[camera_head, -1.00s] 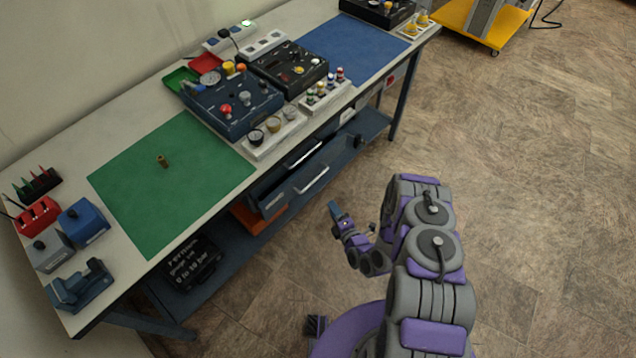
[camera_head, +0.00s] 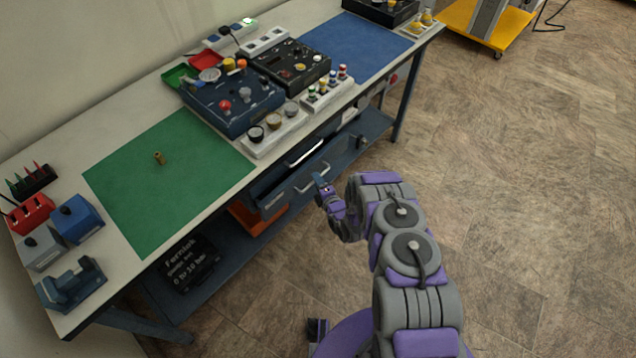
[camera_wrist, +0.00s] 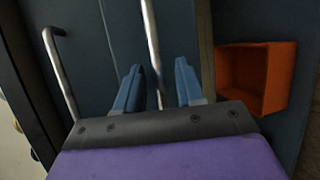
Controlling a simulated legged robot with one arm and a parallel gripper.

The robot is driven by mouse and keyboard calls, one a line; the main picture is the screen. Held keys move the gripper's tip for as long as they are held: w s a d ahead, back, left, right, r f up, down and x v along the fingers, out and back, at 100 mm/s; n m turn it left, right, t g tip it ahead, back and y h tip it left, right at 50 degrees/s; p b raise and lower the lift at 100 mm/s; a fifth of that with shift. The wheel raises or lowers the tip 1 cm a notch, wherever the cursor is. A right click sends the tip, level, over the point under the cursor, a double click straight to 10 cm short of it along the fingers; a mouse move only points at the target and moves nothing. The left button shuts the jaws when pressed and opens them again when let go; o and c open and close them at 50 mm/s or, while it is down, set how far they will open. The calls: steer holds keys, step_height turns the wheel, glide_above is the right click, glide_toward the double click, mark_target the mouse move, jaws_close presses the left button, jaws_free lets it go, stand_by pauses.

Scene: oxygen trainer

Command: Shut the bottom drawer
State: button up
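The bottom drawer (camera_head: 275,199) is a dark blue-grey drawer under the bench, pulled out with part of its inside showing. My gripper (camera_head: 319,181) is at that end of the handle. In the wrist view, my gripper (camera_wrist: 157,66) is open with its two blue fingers apart. The bottom drawer's handle (camera_wrist: 151,40) lies between them in the picture; whether they touch it cannot be told.
The top drawer's handle (camera_head: 304,153) sits just above, and shows at left in the wrist view (camera_wrist: 60,75). An orange bin (camera_head: 246,218) is on the lower shelf, also at right in the wrist view (camera_wrist: 284,75). The floor (camera_head: 520,200) on the right is clear.

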steer(key=shift+c, duration=0.5)
jaws_close()
